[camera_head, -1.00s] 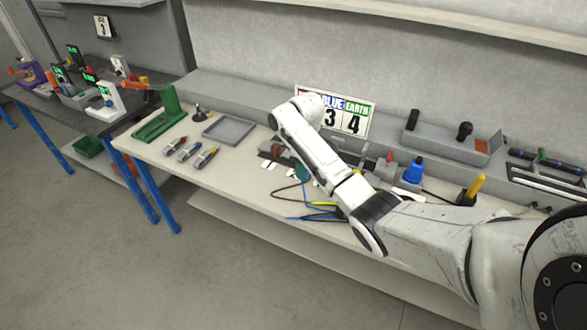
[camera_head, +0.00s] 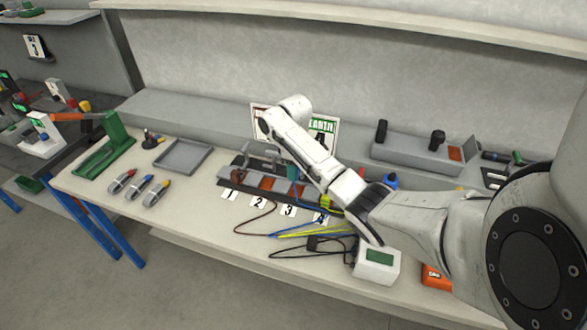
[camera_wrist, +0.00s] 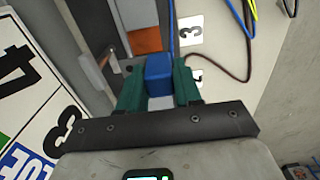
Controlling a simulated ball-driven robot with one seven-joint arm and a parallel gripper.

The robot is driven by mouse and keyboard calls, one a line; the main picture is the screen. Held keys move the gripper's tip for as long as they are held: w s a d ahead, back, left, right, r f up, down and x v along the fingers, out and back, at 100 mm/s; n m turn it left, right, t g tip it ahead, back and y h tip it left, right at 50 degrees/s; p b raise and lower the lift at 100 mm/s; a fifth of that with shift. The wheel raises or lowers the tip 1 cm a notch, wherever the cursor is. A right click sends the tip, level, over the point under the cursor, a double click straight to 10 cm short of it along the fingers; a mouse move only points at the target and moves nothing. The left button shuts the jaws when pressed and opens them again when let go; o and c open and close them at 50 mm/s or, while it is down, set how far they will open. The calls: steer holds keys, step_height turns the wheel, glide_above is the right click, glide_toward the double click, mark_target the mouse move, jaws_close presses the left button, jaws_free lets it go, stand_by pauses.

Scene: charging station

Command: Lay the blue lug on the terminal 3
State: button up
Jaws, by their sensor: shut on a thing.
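My gripper (camera_wrist: 160,85) is shut on the blue lug (camera_wrist: 159,72), which sits between its green fingers in the wrist view. A blue wire (camera_wrist: 171,22) runs from the lug toward the top. An orange-brown terminal plate (camera_wrist: 145,40) lies just beyond the lug, beside the card numbered 3 (camera_wrist: 190,29). The gap between lug and plate cannot be judged. In the head view a green finger of my gripper (camera_head: 293,172) shows over the terminal block (camera_head: 228,182), behind card 3 (camera_head: 288,211). My arm hides part of the block, and the lug is not clear there.
Brown, yellow and black wires (camera_head: 310,234) lie at the block's front right, near a white meter (camera_head: 376,265). A sign (camera_head: 325,127) stands behind the block. A grey tray (camera_head: 183,155) and several hand tools (camera_head: 140,186) lie to the left.

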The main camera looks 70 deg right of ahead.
steer(key=shift+a+f+b, duration=0.1)
steer(key=shift+f+b, duration=1.55)
steer(key=shift+f, duration=1.25)
steer(key=shift+p, duration=0.65)
steer(key=shift+f+b, duration=1.05)
steer(key=shift+f, duration=0.65)
steer(key=o, duration=1.1)
steer(key=shift+r, duration=0.1)
